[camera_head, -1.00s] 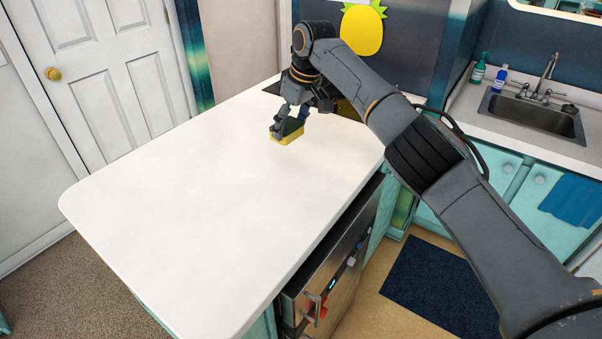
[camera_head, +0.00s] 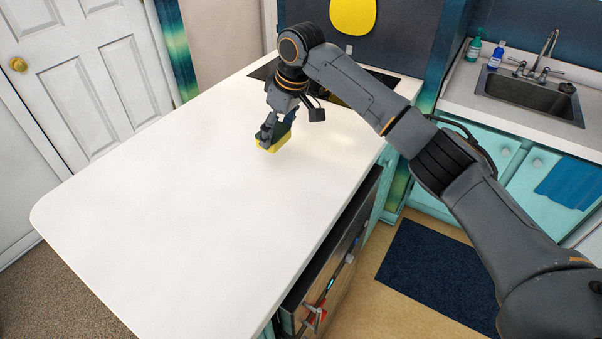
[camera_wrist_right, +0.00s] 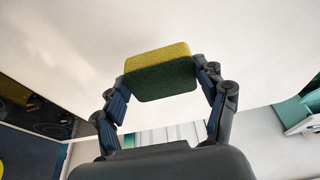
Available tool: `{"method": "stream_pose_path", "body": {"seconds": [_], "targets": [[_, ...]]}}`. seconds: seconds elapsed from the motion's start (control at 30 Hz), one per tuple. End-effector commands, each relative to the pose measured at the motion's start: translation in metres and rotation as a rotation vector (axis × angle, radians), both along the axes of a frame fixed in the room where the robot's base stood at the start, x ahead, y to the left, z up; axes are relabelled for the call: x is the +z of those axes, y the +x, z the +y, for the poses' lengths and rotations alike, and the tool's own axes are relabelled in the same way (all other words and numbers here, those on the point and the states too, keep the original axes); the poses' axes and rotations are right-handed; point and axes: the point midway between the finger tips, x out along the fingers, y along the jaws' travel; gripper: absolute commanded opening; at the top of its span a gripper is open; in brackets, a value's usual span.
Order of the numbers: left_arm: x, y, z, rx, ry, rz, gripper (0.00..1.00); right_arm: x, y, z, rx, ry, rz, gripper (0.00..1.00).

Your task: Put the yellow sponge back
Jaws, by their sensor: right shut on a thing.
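The yellow sponge (camera_head: 270,147) has a dark green scouring side. It is between the fingers of my right gripper (camera_head: 274,134), over the far part of the white counter (camera_head: 170,190). In the right wrist view the sponge (camera_wrist_right: 160,75) is pinched at its two short ends by the fingers of the right gripper (camera_wrist_right: 163,80). The head view does not clearly show whether the sponge touches the counter or hangs just above it. My left gripper is not in view.
A dark cooktop (camera_head: 350,88) lies behind my right gripper. At the right is a sink (camera_head: 530,97) with a green bottle (camera_head: 473,50) and a blue bottle (camera_head: 496,56) beside it. A dark blue mat (camera_head: 440,275) lies on the floor. The near counter is clear.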

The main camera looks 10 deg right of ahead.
Motion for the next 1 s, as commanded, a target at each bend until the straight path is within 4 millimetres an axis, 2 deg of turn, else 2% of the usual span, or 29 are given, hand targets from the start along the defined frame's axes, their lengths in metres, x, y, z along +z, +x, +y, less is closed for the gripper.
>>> {"method": "stream_pose_path", "body": {"seconds": [0.03,0.13,0.2,0.37,0.6,0.8,1.0], "targets": [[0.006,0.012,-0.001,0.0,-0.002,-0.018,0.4,-0.003,-0.008,-0.007,0.002,-0.003,0.0,0.47],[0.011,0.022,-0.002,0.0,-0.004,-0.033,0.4,-0.012,-0.023,-0.017,0.001,-0.003,0.001,0.47],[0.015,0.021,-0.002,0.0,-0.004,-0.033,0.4,-0.028,-0.033,-0.024,0.0,-0.004,0.004,0.47],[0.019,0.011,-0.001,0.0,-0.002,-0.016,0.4,-0.051,-0.049,-0.033,0.0,-0.001,0.003,0.47],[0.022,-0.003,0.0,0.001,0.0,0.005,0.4,-0.069,-0.06,-0.042,0.0,-0.002,0.002,0.47],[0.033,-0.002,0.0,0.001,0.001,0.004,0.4,-0.095,-0.061,-0.041,0.0,0.0,0.001,0.47],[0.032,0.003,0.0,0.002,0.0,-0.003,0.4,-0.1,-0.06,-0.041,0.001,0.0,-0.002,0.47]]}}
